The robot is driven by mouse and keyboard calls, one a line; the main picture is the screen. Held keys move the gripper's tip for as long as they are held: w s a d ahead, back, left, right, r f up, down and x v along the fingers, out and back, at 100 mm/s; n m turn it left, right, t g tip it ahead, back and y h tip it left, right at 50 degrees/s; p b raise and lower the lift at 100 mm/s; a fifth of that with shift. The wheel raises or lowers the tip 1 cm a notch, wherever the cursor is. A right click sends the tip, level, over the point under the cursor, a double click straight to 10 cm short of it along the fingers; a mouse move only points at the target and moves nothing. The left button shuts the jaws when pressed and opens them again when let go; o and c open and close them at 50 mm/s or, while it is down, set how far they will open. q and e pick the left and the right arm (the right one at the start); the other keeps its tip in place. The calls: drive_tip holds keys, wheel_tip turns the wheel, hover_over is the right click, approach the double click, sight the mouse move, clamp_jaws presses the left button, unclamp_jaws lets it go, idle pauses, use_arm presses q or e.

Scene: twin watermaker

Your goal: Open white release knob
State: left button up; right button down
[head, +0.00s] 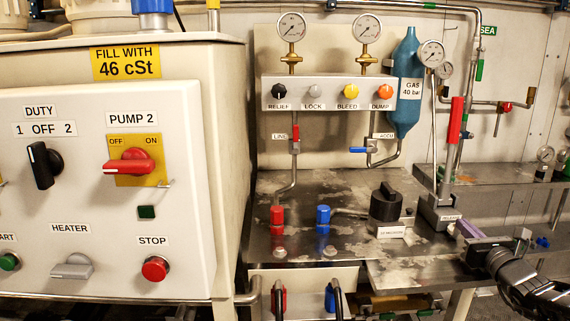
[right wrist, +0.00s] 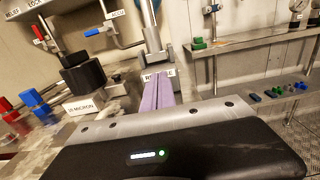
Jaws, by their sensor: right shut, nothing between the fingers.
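The RELEASE label (head: 450,217) is at the foot of the grey hand pump base (head: 432,212), which carries a red upright handle (head: 456,120). My right gripper (head: 463,226) reaches in from the right, its purple fingers shut and empty, with the tips close to the label. In the right wrist view the shut fingers (right wrist: 158,78) point at the pump base (right wrist: 156,57) and cover the middle of the label. I cannot make out the white release knob clearly; the fingers may hide it. Whether the fingertips touch anything cannot be told. My left gripper is not in view.
A black knob (head: 386,203) with a 10-micron label stands left of the pump. Red (head: 277,217) and blue (head: 323,217) valves are farther left on the metal bench (head: 345,245). A gauge panel (head: 330,93) stands behind. A shelf (head: 500,174) runs behind my right gripper.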

drive_tip(key=shift+w, duration=0.3)
drive_tip(key=shift+f+b, duration=0.25)
drive_tip(key=shift+b, duration=0.1)
idle(0.4)
drive_tip(key=shift+f, duration=0.1)
drive_tip(key=shift+a+f+b, duration=0.25)
drive_tip(key=shift+a+b, duration=0.1)
drive_tip(key=shift+b, duration=1.05)
drive_tip(key=shift+s, duration=0.1)
drive_tip(key=shift+r, duration=0.55)
drive_tip(key=shift+r, duration=0.15)
